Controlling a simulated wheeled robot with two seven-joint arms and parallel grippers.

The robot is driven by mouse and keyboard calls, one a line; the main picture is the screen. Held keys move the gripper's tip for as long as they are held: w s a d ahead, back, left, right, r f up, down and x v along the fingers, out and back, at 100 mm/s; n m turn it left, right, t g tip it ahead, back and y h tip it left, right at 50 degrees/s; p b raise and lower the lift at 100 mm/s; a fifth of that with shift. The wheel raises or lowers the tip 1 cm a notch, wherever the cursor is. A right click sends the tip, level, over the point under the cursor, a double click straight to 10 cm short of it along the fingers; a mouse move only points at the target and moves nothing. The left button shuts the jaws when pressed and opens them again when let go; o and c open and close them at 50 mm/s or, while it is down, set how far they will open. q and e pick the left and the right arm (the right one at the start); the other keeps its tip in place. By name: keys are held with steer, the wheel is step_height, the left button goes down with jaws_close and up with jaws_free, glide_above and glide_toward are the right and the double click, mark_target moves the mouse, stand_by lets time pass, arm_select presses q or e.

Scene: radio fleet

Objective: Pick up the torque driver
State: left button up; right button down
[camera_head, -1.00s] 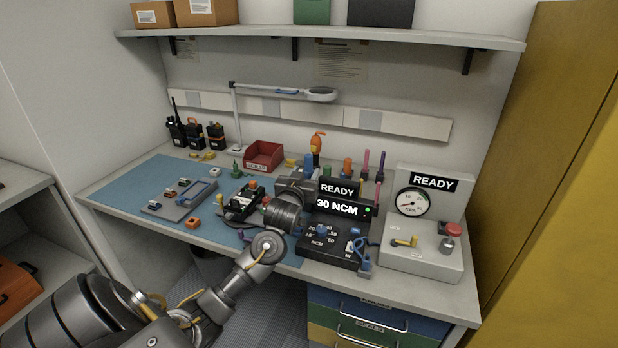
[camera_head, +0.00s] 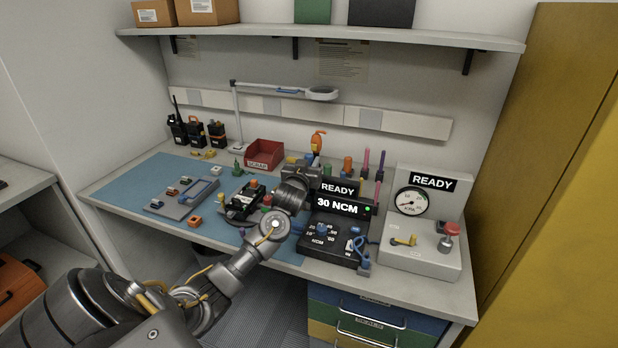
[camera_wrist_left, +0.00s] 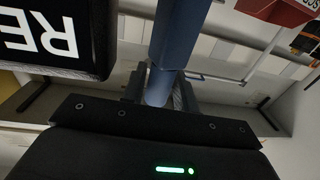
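My left gripper (camera_head: 302,166) reaches over the bench, just left of the black READY display (camera_head: 338,189). Its fingers are mostly hidden by my wrist in the head view. In the left wrist view, an upright blue shaft (camera_wrist_left: 178,35) stands between the two dark fingers (camera_wrist_left: 160,92). It looks like part of the torque driver, but I cannot be sure. The fingers flank it closely; contact is not clear. An orange-topped tool (camera_head: 318,141) stands upright just behind the gripper in the head view; whether it is the same object is unclear. My right gripper is out of view.
The torque unit (camera_head: 330,245) reads 30 NCM. A gauge box (camera_head: 420,262) stands to its right. Thin pink-topped tools (camera_head: 381,162) stand behind the display. A red bin (camera_head: 264,153), a lamp (camera_head: 237,120) and several radios (camera_head: 196,132) are further left. The blue mat (camera_head: 125,190) has free room.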

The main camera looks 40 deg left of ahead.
arm_select(q)
jaws_close()
steer(key=shift+r, duration=0.15)
